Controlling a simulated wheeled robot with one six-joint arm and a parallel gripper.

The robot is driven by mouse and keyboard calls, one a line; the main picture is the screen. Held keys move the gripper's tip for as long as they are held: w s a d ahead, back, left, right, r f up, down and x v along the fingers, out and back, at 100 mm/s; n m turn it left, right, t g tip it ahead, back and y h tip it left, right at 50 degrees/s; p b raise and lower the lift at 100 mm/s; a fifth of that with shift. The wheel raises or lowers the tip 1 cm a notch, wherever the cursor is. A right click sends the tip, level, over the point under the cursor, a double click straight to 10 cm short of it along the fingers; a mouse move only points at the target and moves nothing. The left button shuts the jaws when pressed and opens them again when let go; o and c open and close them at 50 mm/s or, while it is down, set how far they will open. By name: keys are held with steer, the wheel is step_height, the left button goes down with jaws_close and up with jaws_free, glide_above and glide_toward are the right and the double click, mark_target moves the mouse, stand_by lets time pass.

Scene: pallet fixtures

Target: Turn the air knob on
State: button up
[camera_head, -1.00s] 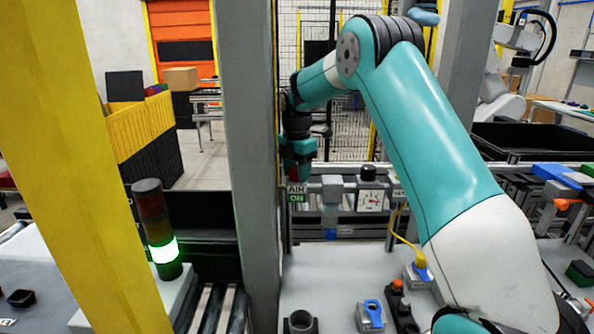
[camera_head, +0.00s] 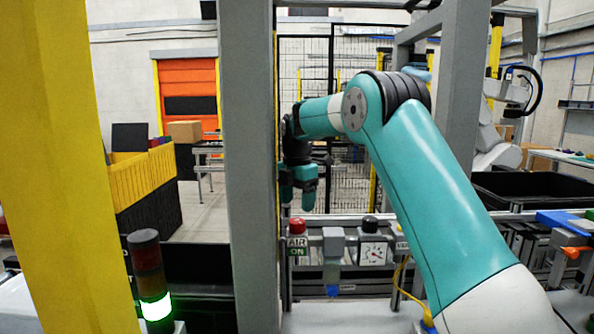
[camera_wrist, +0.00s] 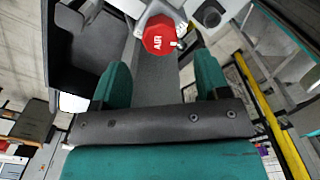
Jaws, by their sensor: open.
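The red air knob (camera_head: 298,226) stands on top of a fixture, above a sign (camera_head: 297,247) that reads AIR ON. My gripper (camera_head: 298,199) is above the knob, pointing down, with a small gap between them. In the wrist view the knob (camera_wrist: 159,36) shows as a red top marked AIR, beyond the tips of my open gripper (camera_wrist: 162,72). The two teal fingers are spread on either side of the knob's line, and nothing is between them.
A grey regulator block (camera_head: 333,242) and a dial gauge (camera_head: 373,251) with a black knob (camera_head: 370,228) stand right of the air knob. A grey post (camera_head: 250,150) rises close on the left. A lit green stack light (camera_head: 155,306) is at lower left.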

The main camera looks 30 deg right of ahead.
mark_target(297, 221)
step_height(297, 221, up, 11)
stand_by(0.5)
